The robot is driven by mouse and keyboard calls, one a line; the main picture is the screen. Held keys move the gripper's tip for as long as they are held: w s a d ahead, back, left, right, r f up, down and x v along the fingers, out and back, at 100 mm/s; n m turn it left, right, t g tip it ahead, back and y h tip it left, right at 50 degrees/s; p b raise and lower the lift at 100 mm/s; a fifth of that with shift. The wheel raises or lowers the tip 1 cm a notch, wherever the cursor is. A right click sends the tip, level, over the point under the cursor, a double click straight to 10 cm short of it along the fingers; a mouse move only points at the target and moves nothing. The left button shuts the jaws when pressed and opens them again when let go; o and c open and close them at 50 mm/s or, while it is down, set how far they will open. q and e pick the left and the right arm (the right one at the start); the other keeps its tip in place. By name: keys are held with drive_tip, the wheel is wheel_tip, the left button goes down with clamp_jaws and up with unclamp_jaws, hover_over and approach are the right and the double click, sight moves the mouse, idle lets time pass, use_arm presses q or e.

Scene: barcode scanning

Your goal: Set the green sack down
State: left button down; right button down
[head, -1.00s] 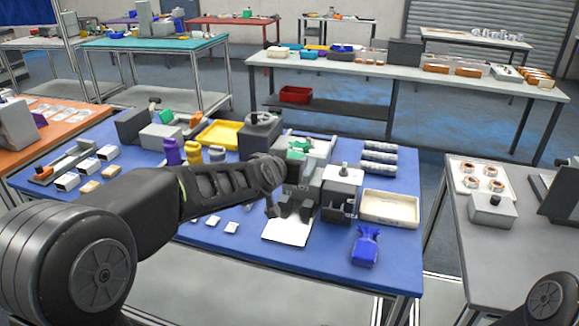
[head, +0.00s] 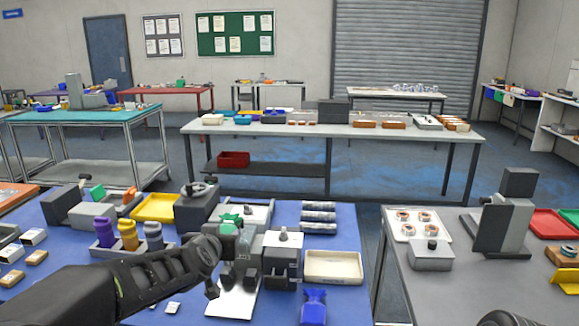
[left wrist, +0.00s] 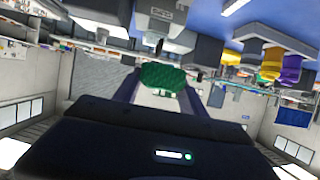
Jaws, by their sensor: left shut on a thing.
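The green sack (head: 230,221) is in the middle of the blue table area, just beyond the end of my left arm. My left gripper (head: 229,230) is shut on it. In the left wrist view the green sack (left wrist: 163,77) sits between the two dark fingers, and the scene behind appears upside down. The sack looks held above the table, but its height is hard to tell. A blue sack (head: 314,308) stands at the front right of the blue table. My right gripper is not in view; only a bit of my right arm shows at the bottom right.
A grey machine (head: 282,256) and a white plate (head: 232,303) are close to my gripper. A cream tray (head: 334,267) and grey rolls (head: 319,217) lie to the right. Purple, yellow and grey bottles (head: 128,235) and a yellow tray (head: 157,207) are at left.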

use_arm(q)
drive_tip(key=s+a+f, duration=0.1)
drive_tip(key=s+f, duration=1.1)
drive_tip(key=f, duration=0.1)
drive_tip(key=shift+a+f, duration=0.1)
drive_tip(key=shift+w+d+r, duration=0.2)
drive_tip(key=shift+r, duration=0.05)
drive_tip(key=w+r, duration=0.8)
drive_tip(key=r, duration=0.1)
drive_tip(key=w+d+r, duration=0.1)
drive_tip(key=w+r, duration=0.3)
drive_tip(key=r, duration=0.1)
drive_tip(key=shift+w+d+r, duration=0.1)
drive_tip(key=shift+w+r, duration=0.05)
drive_tip(key=shift+w, duration=0.1)
drive_tip(key=shift+s+d+f+m+h, duration=0.2)
drive_tip(key=shift+d+f+m+h, duration=0.1)
drive_tip(key=shift+f+m+h, duration=0.15)
